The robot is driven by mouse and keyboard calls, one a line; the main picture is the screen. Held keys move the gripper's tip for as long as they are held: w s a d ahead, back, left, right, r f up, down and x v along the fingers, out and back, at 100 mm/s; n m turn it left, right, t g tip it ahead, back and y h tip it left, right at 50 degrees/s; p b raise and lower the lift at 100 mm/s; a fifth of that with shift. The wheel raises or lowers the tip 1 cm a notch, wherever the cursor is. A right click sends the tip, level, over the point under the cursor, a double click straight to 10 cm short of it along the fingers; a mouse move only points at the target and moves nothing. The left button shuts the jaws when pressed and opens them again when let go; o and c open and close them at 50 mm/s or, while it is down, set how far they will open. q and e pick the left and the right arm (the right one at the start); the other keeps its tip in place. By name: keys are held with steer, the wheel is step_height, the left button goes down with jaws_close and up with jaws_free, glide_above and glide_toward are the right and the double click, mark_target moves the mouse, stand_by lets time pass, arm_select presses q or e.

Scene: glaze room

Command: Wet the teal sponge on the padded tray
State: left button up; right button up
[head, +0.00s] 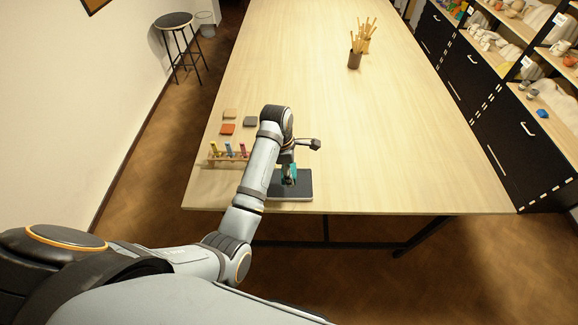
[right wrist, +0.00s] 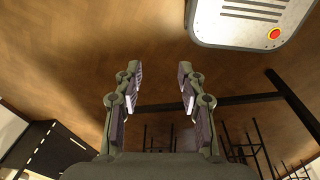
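The teal sponge (head: 293,172) is at the dark padded tray (head: 304,188) by the near edge of the table, left of its middle. Only small teal patches of it show around my gripper. My left gripper (head: 289,177) points down over the tray, right at the sponge. My arm hides part of both, and I cannot tell whether the fingers are closed on the sponge or whether it touches the tray. My right gripper (right wrist: 160,82) is open and empty in the right wrist view, with bare floor beyond it.
A wooden rack (head: 215,158) with coloured tubes stands left of my left arm. An orange tile (head: 227,129), a beige tile (head: 230,113) and a grey tile (head: 250,121) lie behind it. A brush cup (head: 354,61) stands farther back. The table's right side is clear.

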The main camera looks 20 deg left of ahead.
arm_select(q)
steer(key=shift+w+f, duration=0.25)
steer(key=shift+w, duration=0.05)
steer(key=shift+w+f, duration=0.15)
steer(key=shift+f, duration=0.75)
steer(key=f, duration=0.3)
steer(key=shift+s+f, duration=0.15)
steer(key=shift+s, duration=0.1)
steer(key=shift+w+f, duration=0.1)
steer(key=shift+f, duration=0.8)
steer(key=shift+r, duration=2.55)
arm_select(e)
steer(key=shift+w, duration=0.75)
steer(key=shift+d, duration=0.15)
